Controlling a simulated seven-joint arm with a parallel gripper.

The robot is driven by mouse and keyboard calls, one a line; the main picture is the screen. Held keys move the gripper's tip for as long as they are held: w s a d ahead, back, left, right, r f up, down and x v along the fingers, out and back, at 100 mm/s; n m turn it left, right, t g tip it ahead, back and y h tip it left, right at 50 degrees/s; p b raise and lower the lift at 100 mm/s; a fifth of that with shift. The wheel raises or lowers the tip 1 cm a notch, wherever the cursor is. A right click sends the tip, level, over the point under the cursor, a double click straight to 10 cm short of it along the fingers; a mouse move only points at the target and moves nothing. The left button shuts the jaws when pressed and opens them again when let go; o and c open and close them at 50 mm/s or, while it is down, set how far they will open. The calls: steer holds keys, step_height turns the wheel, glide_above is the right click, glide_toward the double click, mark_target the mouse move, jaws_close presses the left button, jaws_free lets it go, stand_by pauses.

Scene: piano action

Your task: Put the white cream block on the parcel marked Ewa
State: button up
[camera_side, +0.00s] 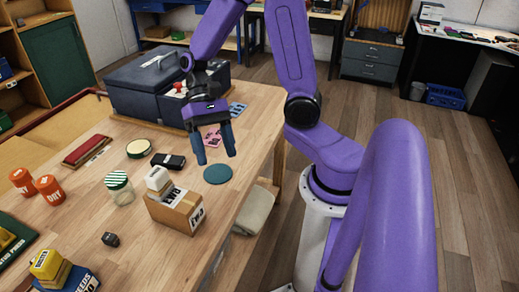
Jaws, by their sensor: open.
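The white cream block (157,178) appears to rest on top of the brown cardboard parcel (181,214), near its far left corner. Dark letters show on the parcel's top and on its right side, where they read like Ewa.
A round teal disc (217,174) lies near the table's right edge. A striped-lid jar (119,188) and a black case (168,161) stand near the parcel. Orange tins (49,189) are left. A dark toolbox (150,90) stands at the back.

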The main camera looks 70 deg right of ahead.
steer(key=s+r+n+t+h, duration=0.2)
steer(key=s+n+t+h, duration=0.3)
steer(key=s+n, duration=0.5)
steer(key=n, duration=0.8)
steer(key=shift+s+r+t, duration=0.3)
steer(key=shift+s, duration=0.1)
